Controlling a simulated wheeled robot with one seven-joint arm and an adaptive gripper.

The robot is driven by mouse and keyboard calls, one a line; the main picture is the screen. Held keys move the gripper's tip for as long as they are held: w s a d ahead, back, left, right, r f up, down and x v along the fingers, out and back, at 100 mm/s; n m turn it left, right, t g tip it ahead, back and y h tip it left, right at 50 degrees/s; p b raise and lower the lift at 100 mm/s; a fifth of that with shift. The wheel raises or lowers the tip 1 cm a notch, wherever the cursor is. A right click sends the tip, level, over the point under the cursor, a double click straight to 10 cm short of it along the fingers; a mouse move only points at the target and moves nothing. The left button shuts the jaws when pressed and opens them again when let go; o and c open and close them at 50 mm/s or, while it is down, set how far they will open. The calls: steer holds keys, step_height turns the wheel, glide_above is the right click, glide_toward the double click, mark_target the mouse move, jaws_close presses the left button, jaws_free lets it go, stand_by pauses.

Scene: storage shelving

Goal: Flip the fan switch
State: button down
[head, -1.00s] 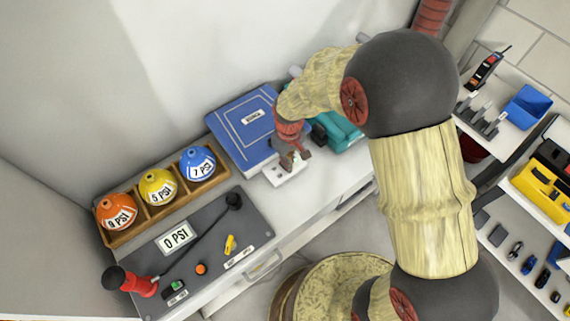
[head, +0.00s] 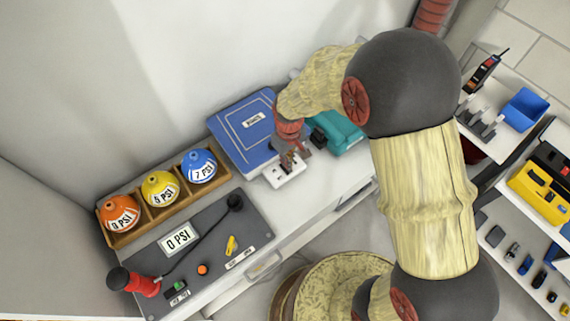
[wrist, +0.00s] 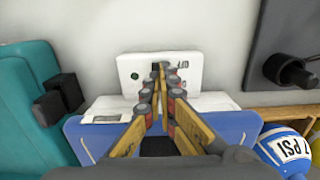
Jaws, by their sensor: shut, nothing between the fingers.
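A small white switch box (head: 288,177) lies on the white counter, next to the blue case. It also shows in the wrist view (wrist: 128,62), with a green dot on its left and dark lettering at its upper right. My gripper (wrist: 160,68) is shut and empty, with its fingertips in front of the middle of the box's face. In the head view my gripper (head: 291,160) is at the box's upper edge. The fingers hide the middle of the box, so the switch lever's position cannot be told, nor whether the tips touch it.
A dark panel (head: 215,237) with a red-handled lever and a 0 PSI sign lies to the left, below a wooden rack (head: 213,178) of orange, yellow and blue balls. Shelves are at right.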

steer(key=shift+r+p, duration=1.5)
steer(key=shift+r, duration=0.7)
steer(key=s+d+r+m+t, duration=0.2)
steer(key=s+d+r, duration=0.3)
steer(key=r, duration=0.5)
steer(key=s+d+r+m+t, duration=0.1)
steer(key=s+d+r+m, duration=0.1)
steer(key=s+d+r, duration=0.3)
steer(key=s+d+r+m+t, duration=0.2)
steer(key=s+d+r, duration=0.3)
steer(key=r, duration=0.9)
steer(key=s, duration=0.3)
steer(key=shift+s+r+m+t, duration=0.25)
steer(key=shift+r+m+t, duration=0.05)
steer(key=shift+m, duration=0.1)
